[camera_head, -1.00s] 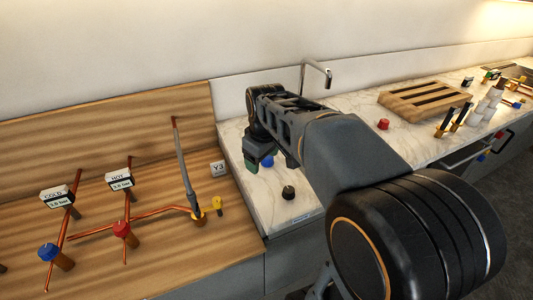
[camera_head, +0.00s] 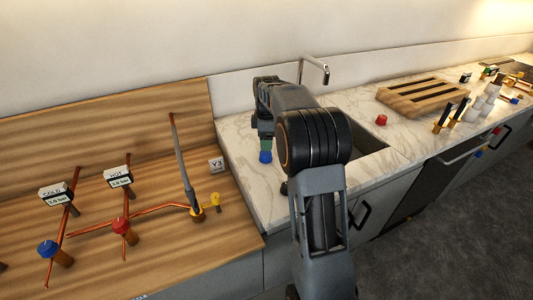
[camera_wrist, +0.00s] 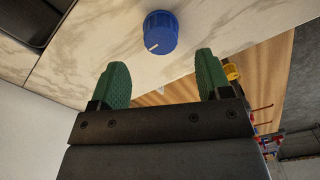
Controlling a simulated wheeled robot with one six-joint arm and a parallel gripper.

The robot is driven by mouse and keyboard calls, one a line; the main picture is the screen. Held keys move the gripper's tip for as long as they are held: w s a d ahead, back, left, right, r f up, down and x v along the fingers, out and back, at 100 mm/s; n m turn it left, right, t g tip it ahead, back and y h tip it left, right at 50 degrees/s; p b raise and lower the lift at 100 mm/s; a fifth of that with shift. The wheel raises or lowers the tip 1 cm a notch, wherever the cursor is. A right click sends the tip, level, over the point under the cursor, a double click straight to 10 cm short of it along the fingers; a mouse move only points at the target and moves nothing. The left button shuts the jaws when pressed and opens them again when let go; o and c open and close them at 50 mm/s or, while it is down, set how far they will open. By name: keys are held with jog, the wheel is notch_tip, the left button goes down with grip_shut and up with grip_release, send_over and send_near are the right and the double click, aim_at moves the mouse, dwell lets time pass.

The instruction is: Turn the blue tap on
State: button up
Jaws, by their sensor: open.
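A blue tap knob (camera_head: 265,157) stands on the marble counter left of the sink, just below my gripper (camera_head: 265,142). In the wrist view the blue knob (camera_wrist: 161,32) has a white mark on its side and lies beyond the two green fingertips of my gripper (camera_wrist: 160,75). The fingers are spread apart with nothing between them. The knob appears slightly apart from them. Another blue tap (camera_head: 48,249) is on the copper pipe under the COLD gauge on the wooden panel at the left.
A red knob (camera_head: 381,120) sits right of the sink (camera_head: 365,146), and a chrome faucet (camera_head: 315,70) stands behind it. A red tap (camera_head: 120,226) is on the wooden panel. A wooden rack (camera_head: 424,97) lies further right. My arm hides part of the counter.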

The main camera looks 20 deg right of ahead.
aim_at(266, 155)
notch_tip(266, 155, down, 7)
jog(key=shift+r, duration=0.2)
jog(key=shift+c, duration=0.4)
jog(key=c, duration=0.8)
jog(key=shift+c, duration=0.2)
